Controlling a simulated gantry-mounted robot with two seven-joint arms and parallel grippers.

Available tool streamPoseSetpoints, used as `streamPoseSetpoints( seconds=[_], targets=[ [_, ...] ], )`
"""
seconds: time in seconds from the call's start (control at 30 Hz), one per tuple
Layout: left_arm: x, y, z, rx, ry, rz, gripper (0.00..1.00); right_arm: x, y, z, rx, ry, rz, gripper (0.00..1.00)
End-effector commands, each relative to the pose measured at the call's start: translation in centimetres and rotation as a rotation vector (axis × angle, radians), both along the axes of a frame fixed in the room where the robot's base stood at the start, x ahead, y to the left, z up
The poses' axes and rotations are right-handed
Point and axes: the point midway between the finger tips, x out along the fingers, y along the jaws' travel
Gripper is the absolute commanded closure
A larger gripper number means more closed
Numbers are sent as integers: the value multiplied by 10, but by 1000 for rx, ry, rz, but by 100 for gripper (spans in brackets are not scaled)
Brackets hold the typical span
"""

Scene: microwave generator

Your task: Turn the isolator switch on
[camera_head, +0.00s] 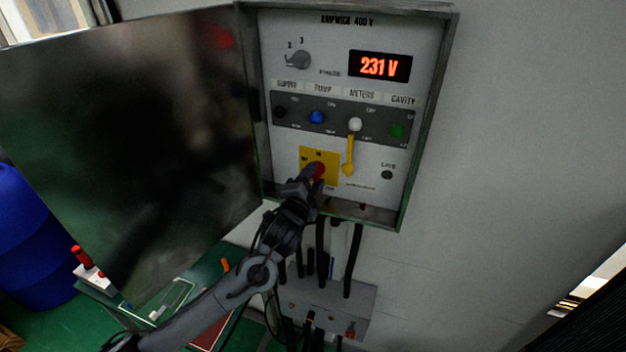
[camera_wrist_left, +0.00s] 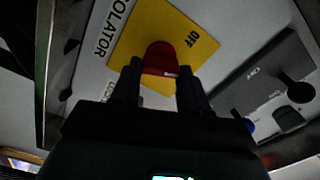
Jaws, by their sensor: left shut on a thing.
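The isolator switch is a red knob (camera_head: 318,170) on a yellow plate (camera_head: 304,153), low on the panel of the open grey cabinet. My left gripper (camera_head: 312,178) reaches up to it from below. In the left wrist view the red knob (camera_wrist_left: 160,58) sits between the two dark fingers of my left gripper (camera_wrist_left: 159,82), which is shut on it. The yellow plate (camera_wrist_left: 195,22) shows the word OFF beside the knob, and ISOLATOR is printed next to the plate. The fingers and hand hide part of the knob and plate. My right gripper is not in view.
The cabinet door (camera_head: 130,140) stands open to the left. The panel has a display (camera_head: 380,66) reading 231 V, a phase knob (camera_head: 298,60), several coloured knobs and a yellow lead (camera_head: 350,155). Black cables run below the cabinet to a grey box (camera_head: 330,305).

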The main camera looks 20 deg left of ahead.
Motion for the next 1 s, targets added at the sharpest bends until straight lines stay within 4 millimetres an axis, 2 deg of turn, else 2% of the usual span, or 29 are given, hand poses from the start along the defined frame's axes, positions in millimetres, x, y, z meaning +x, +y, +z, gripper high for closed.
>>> streamPoseSetpoints(
  seconds=[0.2, 0.5, 1.0],
  targets=[
    [0, 0, -1, 185, 0, -1, 86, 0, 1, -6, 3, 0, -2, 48],
    [0, -1, -2, 354, 2, -1, 86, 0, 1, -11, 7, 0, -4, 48],
    [0, -1, -2, 422, 3, -2, 86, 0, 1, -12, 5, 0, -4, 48]
  ],
)
